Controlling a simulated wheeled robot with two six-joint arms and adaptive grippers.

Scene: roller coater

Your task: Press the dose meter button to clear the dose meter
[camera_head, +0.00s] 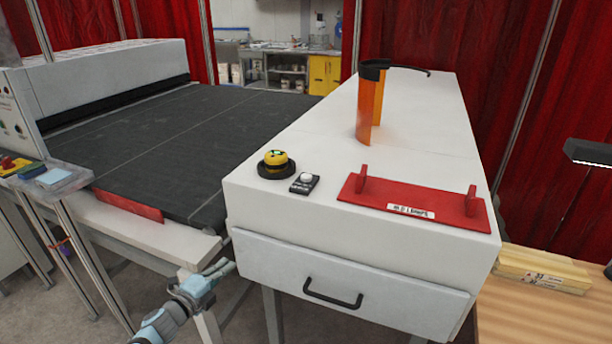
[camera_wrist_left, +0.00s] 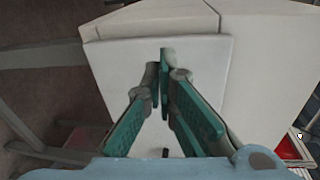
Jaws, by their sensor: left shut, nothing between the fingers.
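A small black box with a round white button (camera_head: 305,182) sits on the white cabinet top (camera_head: 280,205) near its front left. Next to it is a yellow round knob on a black base (camera_head: 275,163). No label tells me which is the dose meter. My left gripper (camera_head: 230,267) is shut and empty, low at the cabinet's front left corner, below the level of the top and apart from the button. In the left wrist view its fingers (camera_wrist_left: 164,62) meet in front of a white panel. My right gripper is in neither view.
A red plate with two handles (camera_head: 415,201) and an orange curved shield (camera_head: 370,110) stand on the cabinet. A drawer with a black handle (camera_head: 333,294) is in its front. The dark conveyor (camera_head: 170,135) lies left, a wooden table (camera_head: 540,310) right.

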